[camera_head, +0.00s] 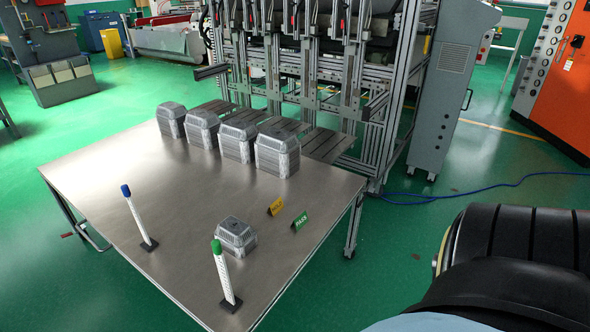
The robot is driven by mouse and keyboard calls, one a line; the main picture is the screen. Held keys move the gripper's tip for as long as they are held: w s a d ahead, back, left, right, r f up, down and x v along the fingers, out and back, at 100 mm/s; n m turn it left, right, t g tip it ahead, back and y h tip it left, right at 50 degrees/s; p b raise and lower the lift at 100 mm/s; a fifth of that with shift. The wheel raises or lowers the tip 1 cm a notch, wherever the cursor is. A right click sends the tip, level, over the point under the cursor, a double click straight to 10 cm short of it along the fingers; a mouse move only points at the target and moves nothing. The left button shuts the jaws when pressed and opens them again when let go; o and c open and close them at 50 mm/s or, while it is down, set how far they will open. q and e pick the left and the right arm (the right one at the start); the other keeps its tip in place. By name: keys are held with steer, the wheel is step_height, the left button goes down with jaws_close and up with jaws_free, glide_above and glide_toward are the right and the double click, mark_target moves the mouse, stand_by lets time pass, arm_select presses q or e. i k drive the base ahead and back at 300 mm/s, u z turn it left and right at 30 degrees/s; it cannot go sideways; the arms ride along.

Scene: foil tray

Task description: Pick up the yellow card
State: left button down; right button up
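The yellow card (276,207) stands small and tilted on the metal table, right of the middle, with dark lettering too small to read surely. A green card (300,221) marked PASS stands just to its right and nearer, apart from it. Neither of my grippers shows in the head view, so I cannot see whether they are open or shut. Nothing touches the yellow card.
The metal table (110,185) has several tall foil tray stacks (278,154) along its back edge. A short foil stack (236,237) stands nearer. A blue-topped marker (136,215) and a green-topped marker (224,272) stand upright in bases. A machine frame rises behind.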

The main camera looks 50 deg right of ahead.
mark_target(278, 205)
steer(key=z, duration=1.5)
